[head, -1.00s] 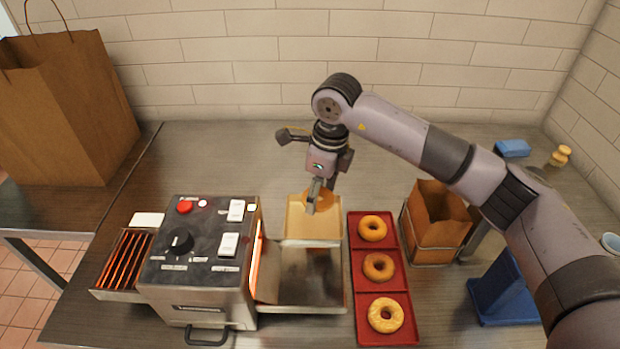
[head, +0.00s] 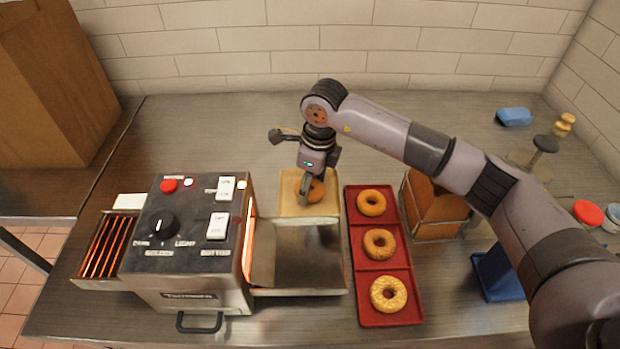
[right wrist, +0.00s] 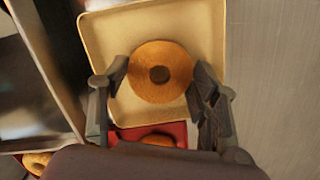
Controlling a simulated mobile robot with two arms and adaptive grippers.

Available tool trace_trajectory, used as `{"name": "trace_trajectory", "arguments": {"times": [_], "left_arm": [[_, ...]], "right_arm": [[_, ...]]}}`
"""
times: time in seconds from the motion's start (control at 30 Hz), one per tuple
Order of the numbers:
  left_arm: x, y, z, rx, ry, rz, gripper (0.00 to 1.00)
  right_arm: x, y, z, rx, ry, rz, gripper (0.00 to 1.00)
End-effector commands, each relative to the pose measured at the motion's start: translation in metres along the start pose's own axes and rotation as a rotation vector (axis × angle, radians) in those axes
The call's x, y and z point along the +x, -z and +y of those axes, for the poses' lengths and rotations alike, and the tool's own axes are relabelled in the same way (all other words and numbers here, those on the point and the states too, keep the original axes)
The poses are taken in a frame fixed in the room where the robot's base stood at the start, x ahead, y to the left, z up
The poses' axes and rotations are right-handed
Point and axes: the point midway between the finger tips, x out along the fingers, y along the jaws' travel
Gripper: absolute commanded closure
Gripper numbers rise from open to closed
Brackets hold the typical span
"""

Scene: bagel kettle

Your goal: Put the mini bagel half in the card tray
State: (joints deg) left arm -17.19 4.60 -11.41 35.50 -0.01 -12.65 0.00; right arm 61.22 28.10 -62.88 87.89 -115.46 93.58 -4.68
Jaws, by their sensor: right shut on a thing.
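The mini bagel half (right wrist: 160,72) is a round golden-brown piece with a small dark centre. My right gripper (right wrist: 161,85) is shut on it, with one finger at each side, in the right wrist view. In the head view the bagel half (head: 316,190) shows partly behind the right gripper (head: 306,196). The card tray (head: 296,209) is a shallow tan square tray behind the toaster's metal chute; it also shows in the right wrist view (right wrist: 205,25). The bagel half is over the tray's inside. I cannot tell whether it touches the tray floor. My left gripper is not in view.
A conveyor toaster (head: 195,240) with glowing bars stands at left, its metal chute (head: 305,262) in front of the card tray. A red tray (head: 390,318) with three whole bagels lies to the right. A brown bag in a wire holder (head: 436,210) stands beyond it.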

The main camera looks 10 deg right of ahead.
Motion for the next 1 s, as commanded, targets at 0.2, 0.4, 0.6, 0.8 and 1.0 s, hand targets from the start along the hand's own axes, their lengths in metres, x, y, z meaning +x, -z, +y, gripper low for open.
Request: {"name": "trace_trajectory", "arguments": {"times": [0.2, 0.4, 0.6, 0.8, 1.0], "left_arm": [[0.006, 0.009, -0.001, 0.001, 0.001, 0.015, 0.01], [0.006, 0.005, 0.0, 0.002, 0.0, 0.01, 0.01], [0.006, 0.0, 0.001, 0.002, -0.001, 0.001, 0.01], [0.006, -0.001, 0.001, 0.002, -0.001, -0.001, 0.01], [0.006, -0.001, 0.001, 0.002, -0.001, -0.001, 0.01]], "right_arm": [[0.012, 0.002, 0.0, 0.0, -0.001, 0.0, 0.59], [0.012, 0.002, 0.0, 0.0, -0.001, 0.0, 0.59], [0.012, 0.002, 0.0, 0.0, 0.0, 0.0, 0.32], [0.012, 0.002, 0.0, 0.0, 0.0, 0.0, 0.2], [0.012, 0.002, 0.0, 0.0, 0.0, 0.0, 0.2]]}}
